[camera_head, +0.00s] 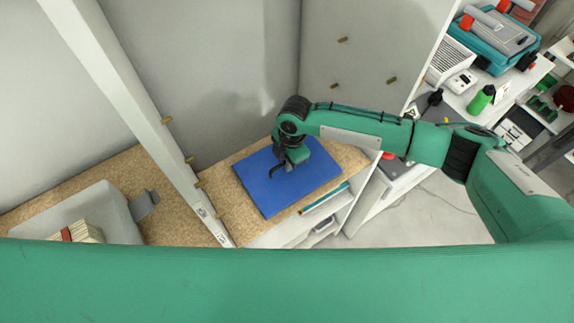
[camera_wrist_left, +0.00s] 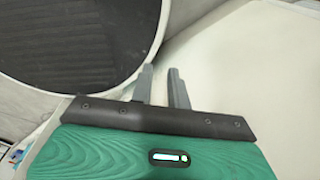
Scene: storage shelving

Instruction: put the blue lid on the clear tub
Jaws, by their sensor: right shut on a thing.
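The blue lid (camera_head: 308,187) shows in the head view as a flat blue square, tilted in the picture, over the speckled brown shelf board. My right gripper (camera_head: 285,168) is over the lid's middle and shut on it; the contact itself is partly hidden by the gripper. I cannot clearly make out the clear tub; whether it is under the lid is hidden. My left gripper (camera_wrist_left: 162,87) shows only in the left wrist view, with its two fingers apart and nothing between them.
A white upright post (camera_head: 140,120) stands left of the lid. Beyond it, a pale grey bin (camera_head: 118,215) holds a light block-like thing. A teal strip (camera_head: 325,198) lies along the shelf's front. A bench with a teal case (camera_head: 497,42) and green bottle (camera_head: 481,98) is at right.

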